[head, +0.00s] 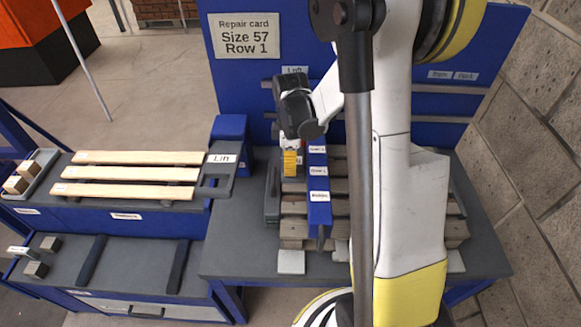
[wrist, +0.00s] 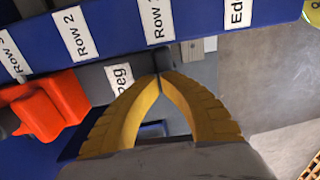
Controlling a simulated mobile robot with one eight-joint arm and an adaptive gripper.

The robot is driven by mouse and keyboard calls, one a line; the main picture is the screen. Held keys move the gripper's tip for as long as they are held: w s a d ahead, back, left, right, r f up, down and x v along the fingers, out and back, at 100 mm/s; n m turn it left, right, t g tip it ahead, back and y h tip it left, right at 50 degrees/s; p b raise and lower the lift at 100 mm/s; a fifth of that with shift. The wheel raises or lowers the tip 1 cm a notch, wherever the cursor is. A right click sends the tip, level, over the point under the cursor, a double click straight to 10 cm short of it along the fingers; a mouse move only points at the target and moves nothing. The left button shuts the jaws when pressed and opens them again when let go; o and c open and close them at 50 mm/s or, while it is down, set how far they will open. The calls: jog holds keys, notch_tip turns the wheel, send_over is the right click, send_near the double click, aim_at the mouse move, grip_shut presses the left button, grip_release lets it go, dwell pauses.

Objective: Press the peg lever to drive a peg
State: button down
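In the wrist view, a grey bar labelled "Peg" (wrist: 92,86), which looks like the peg lever, lies beside a blue beam. My gripper (wrist: 160,76) has its two yellow fingers meeting at the tips, with nothing seen between them. The tips are at the bar's right end in the picture; I cannot tell whether they touch it. In the head view my gripper (head: 290,163) points down just left of the blue beam (head: 319,180), above the slatted pallet (head: 293,228). My arm hides part of the pallet. No peg can be made out.
An orange part (wrist: 45,108) is left of the bar in the wrist view. The beam carries row and edge labels. A repair card (head: 246,37) reads "Size 57 Row 1". Boards (head: 130,174) lie on a left rack. A brick wall (head: 535,140) stands at right.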

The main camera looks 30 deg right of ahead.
aim_at(290, 177)
jog(key=shift+s+f+t+b, duration=0.1)
jog(key=shift+f+t+b, duration=0.2)
jog(key=shift+f+b, duration=0.15)
jog(key=shift+h, duration=0.3)
jog(key=f+b, duration=0.1)
jog(key=f+t+b, duration=0.1)
jog(key=shift+s+a+f+h+b, duration=0.1)
jog(key=shift+s+a+h+b, duration=0.1)
jog(key=shift+h+b, duration=0.2)
notch_tip(290, 177, down, 3)
jog(key=t+b, duration=0.1)
jog(key=b, duration=0.1)
jog(key=t+h+b, duration=0.1)
jog(key=t+b, duration=0.1)
jog(key=shift+f+h+b, duration=0.2)
jog(key=shift+h+b, duration=0.1)
jog(key=shift+f+b, duration=0.25)
jog(key=shift+b, duration=0.2)
jog(key=shift+b+x, duration=0.85)
jog(key=shift+b, duration=0.05)
jog(key=shift+s, duration=0.1)
